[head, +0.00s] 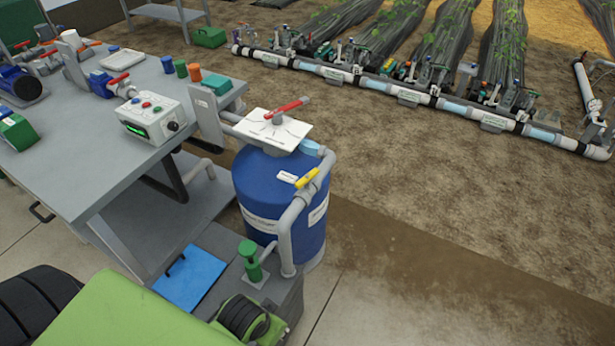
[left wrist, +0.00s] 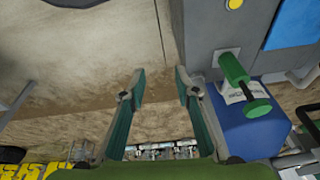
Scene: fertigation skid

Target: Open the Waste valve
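No label that I can read marks the Waste valve. A yellow lever (head: 307,178) sits on the grey pipe beside the blue tank (head: 262,190), with a small white tag near it. A red lever (head: 287,109) sits on the white plate on top of the tank. A green upright fitting (head: 250,262) stands on the grey base in front of the tank; a green fitting also shows in the left wrist view (left wrist: 233,72). My left gripper (left wrist: 159,75) is open and empty, apart from that fitting. My right gripper is in neither view.
A grey bench (head: 75,165) at the left carries a control box (head: 153,118), a pump and another red-handled valve (head: 118,79). A blue panel (head: 190,275) lies low by the base. Bare soil and a white pipe manifold (head: 400,92) lie beyond the tank.

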